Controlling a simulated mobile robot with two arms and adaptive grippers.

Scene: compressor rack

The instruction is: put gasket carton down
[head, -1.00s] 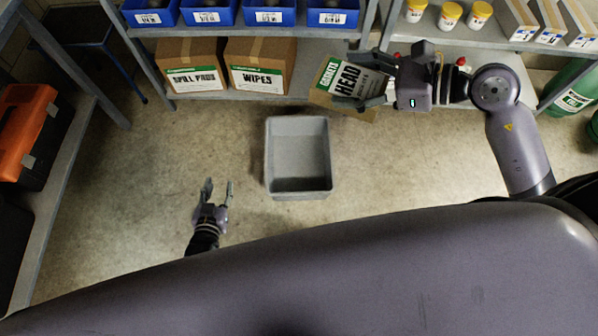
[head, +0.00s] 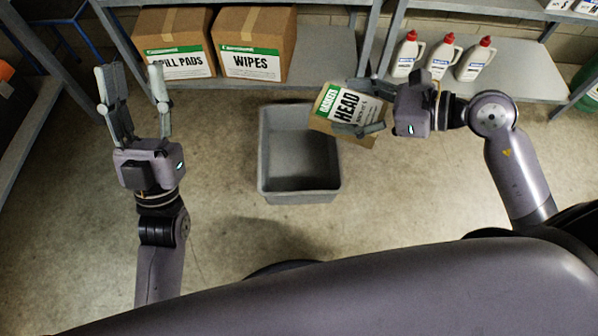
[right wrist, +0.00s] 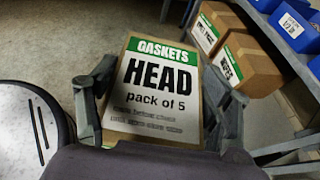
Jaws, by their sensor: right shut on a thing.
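The gasket carton (head: 345,108) is a flat brown box with a green and white label reading "GASKETS HEAD pack of 5". My right gripper (head: 362,108) is shut on it and holds it, tilted, by the upper right rim of the grey tote in the head view. In the right wrist view the carton (right wrist: 158,85) sits between the two fingers (right wrist: 160,110), its label facing the camera. My left gripper (head: 134,100) is open and empty, fingers pointing to the shelf, left of the tote. Whether the carton touches the tote cannot be told.
The empty grey tote (head: 264,160) stands on the floor in the middle. Behind it, a low shelf (head: 325,60) holds a spill pads carton (head: 172,45) and a wipes carton (head: 252,45). White bottles with red caps (head: 440,58) stand on the right shelf. Floor around the tote is clear.

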